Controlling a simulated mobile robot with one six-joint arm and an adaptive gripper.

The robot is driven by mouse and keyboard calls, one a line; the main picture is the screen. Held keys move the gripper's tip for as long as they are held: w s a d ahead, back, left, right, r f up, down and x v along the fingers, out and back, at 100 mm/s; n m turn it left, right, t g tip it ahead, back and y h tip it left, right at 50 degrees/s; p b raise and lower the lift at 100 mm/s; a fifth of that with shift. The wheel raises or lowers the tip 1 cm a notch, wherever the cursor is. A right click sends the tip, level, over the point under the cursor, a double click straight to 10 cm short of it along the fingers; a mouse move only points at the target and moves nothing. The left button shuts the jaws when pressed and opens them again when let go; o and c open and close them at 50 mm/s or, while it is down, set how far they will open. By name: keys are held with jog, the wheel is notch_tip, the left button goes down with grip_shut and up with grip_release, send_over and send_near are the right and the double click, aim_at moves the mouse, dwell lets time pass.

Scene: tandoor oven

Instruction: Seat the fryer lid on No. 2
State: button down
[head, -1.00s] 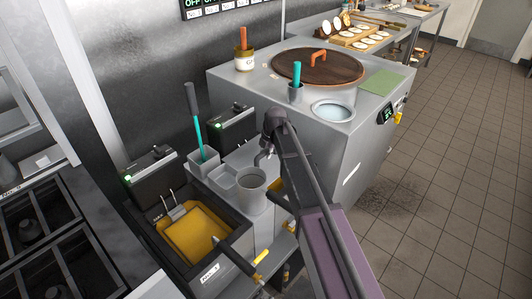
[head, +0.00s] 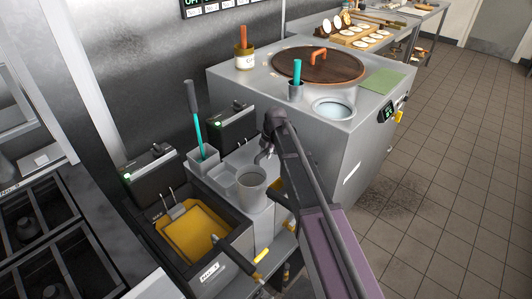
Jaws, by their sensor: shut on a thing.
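A fryer (head: 232,270) stands at the lower left in the head view, with yellow oil in its vat and a white number plate that is too small to read surely. A dark control box (head: 152,165) with a green light stands behind it. A second control box (head: 232,126) stands farther back; most of the unit in front of it is hidden by my arm and a steel stand. My arm reaches up from the bottom right to a dark joint near the middle. I cannot make out my gripper, and I cannot identify the fryer lid.
A steel cup (head: 252,186) and a square holder (head: 203,165) with a teal-handled tool stand beside the fryer. The tandoor (head: 328,155) behind carries a round brown lid (head: 318,66), a jar (head: 244,59) and an open pot (head: 333,109). A stove (head: 45,225) is at left; floor at right is clear.

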jog(key=shift+f, duration=0.2)
jog(key=shift+c, duration=2.2)
grip_release()
jog(key=shift+r, duration=0.25)
